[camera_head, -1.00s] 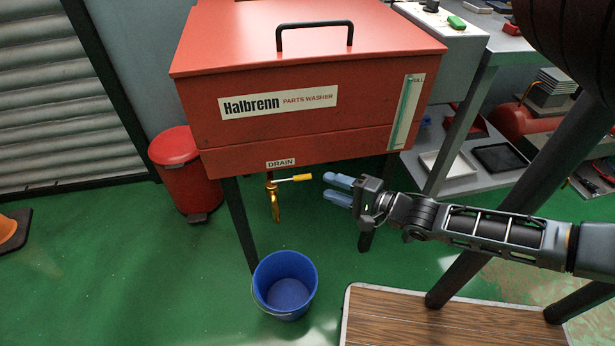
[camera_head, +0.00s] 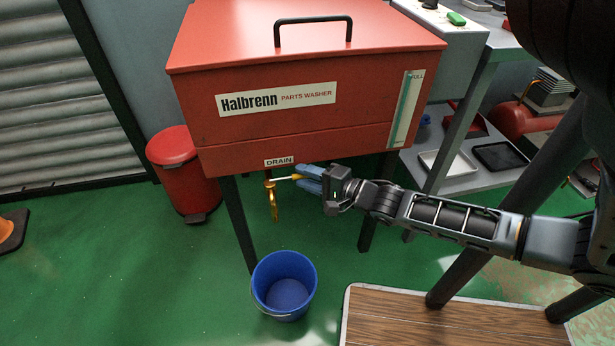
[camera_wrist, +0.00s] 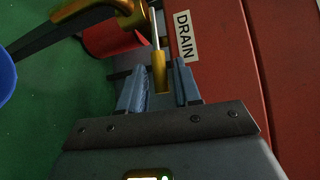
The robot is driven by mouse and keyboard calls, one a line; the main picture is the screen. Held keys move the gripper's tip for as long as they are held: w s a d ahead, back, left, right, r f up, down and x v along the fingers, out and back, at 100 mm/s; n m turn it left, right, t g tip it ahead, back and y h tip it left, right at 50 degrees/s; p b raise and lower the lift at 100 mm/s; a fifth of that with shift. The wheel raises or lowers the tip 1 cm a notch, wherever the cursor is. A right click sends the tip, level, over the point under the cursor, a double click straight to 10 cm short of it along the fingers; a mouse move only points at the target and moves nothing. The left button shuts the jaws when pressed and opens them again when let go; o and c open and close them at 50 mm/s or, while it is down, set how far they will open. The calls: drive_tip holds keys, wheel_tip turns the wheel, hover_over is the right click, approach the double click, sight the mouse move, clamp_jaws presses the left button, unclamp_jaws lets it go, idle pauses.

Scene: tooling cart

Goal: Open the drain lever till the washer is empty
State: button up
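The red parts washer (camera_head: 300,120) stands on dark legs, with a DRAIN label on its lower front. Below the label hangs a brass drain valve (camera_head: 273,198) with a yellow-tipped lever (camera_head: 288,178) pointing right. The sight gauge (camera_head: 406,110) on the right front shows a green column reaching near FULL. My gripper (camera_head: 310,178) is at the lever's end. In the wrist view its blue fingers (camera_wrist: 158,88) are apart, with the lever's yellow grip (camera_wrist: 159,72) between them and gaps visible beside it. A blue bucket (camera_head: 285,286) stands on the floor below the spout and looks empty.
A red bin (camera_head: 182,170) stands left of the washer. A wooden-topped platform (camera_head: 440,322) lies at the front right. Dark bench legs (camera_head: 470,270) stand near my arm. The green floor around the bucket is clear.

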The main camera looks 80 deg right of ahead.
clamp_jaws()
